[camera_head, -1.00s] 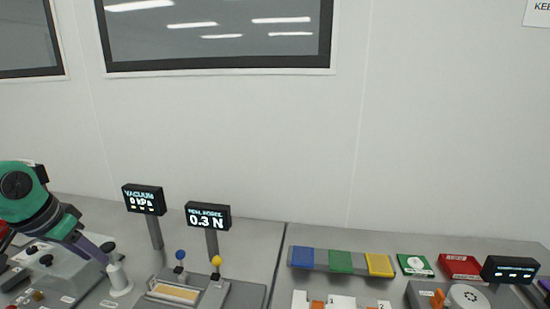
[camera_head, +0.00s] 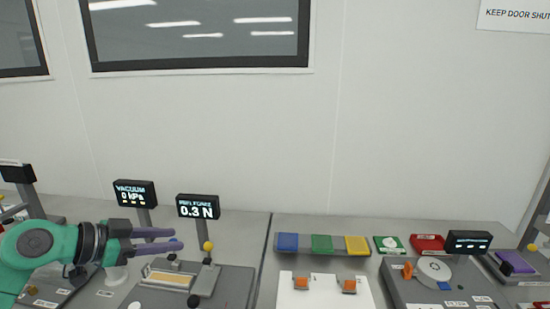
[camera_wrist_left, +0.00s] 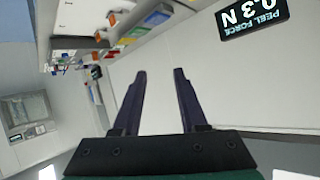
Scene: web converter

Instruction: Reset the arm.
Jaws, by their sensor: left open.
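My left arm, green with a black wrist, comes in from the left in the head view. Its gripper (camera_head: 174,240) points right, in front of the two small displays and above the left part of the bench. Its two dark purple fingers are apart with nothing between them. The left wrist view also shows the open, empty gripper (camera_wrist_left: 160,75), with the wall and bench beyond. My right gripper is not in view.
The vacuum display (camera_head: 134,193) and the peel force display (camera_head: 198,206), reading 0.3 N, stand on posts near the gripper. A fixture with a yellow-knobbed lever (camera_head: 208,246) lies below. Blue (camera_head: 287,242), green and yellow blocks, a red tray (camera_head: 428,244) and a dial unit (camera_head: 434,270) are further right.

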